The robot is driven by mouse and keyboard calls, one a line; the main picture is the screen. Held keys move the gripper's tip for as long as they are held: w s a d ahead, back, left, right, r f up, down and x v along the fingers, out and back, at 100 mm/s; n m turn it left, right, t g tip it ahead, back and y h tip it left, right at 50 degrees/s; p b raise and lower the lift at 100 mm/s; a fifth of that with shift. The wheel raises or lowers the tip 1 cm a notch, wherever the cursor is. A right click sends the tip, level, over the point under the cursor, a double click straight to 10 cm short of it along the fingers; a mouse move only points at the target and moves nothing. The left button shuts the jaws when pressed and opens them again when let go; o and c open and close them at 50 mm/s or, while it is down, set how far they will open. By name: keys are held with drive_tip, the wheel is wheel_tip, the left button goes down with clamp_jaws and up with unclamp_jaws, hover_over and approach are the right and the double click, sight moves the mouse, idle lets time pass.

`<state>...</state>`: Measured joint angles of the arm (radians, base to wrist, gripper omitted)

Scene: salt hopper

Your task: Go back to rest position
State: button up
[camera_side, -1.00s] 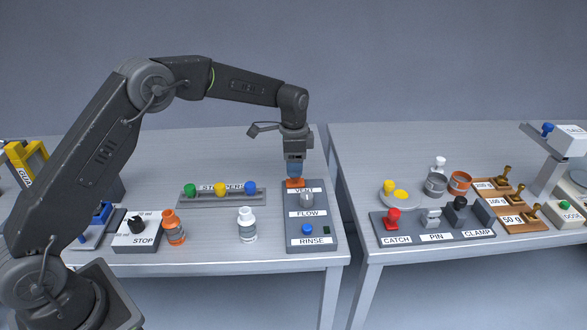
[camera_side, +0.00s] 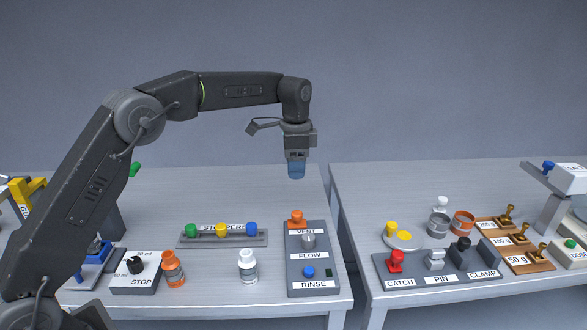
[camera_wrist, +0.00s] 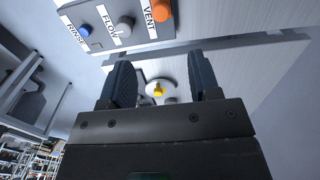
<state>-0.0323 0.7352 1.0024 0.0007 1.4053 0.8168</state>
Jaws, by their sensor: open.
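My gripper (camera_side: 296,172) hangs above the left table, over the grey panel (camera_side: 321,271) with the VENT, FLOW and RINSE labels. It is clear of the orange VENT knob (camera_side: 297,217) below it. In the wrist view my gripper (camera_wrist: 163,82) has its two blue fingers apart with nothing between them. The wrist view also shows the panel with the orange VENT knob (camera_wrist: 160,11), the grey FLOW knob (camera_wrist: 125,27) and the blue RINSE button (camera_wrist: 84,31) beyond the fingers.
A stopper rack (camera_side: 222,239), a white bottle (camera_side: 248,266), an orange bottle (camera_side: 173,268) and a STOP box (camera_side: 135,282) stand on the left table. The right table holds a CATCH/PIN/CLAMP panel (camera_side: 437,262), cups and weights. A gap separates the tables. Air around my gripper is free.

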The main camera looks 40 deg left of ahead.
drive_tip(key=s+d+r+n+t, duration=0.1)
drive_tip(key=s+r+n+t, duration=0.1)
drive_tip(key=s+r, duration=0.5)
drive_tip(key=s+r+n+t, duration=0.1)
drive_tip(key=s+r+n, duration=0.25)
drive_tip(key=s, duration=0.75)
drive_tip(key=s+f+n+t, duration=0.1)
drive_tip(key=s+f, duration=0.1)
drive_tip(key=s, duration=0.6)
drive_tip(key=s+f+n+t, duration=0.1)
drive_tip(key=s+f+n, duration=0.1)
drive_tip(key=s, duration=0.7)
drive_tip(key=shift+s+d+f+t, duration=0.2)
drive_tip(key=shift+d+f+t, duration=0.15)
drive_tip(key=shift+f, duration=0.35)
drive_tip(key=shift+o, duration=0.2)
drive_tip(key=shift+w+n, duration=0.1)
drive_tip(key=shift+n, duration=0.15)
idle(0.3)
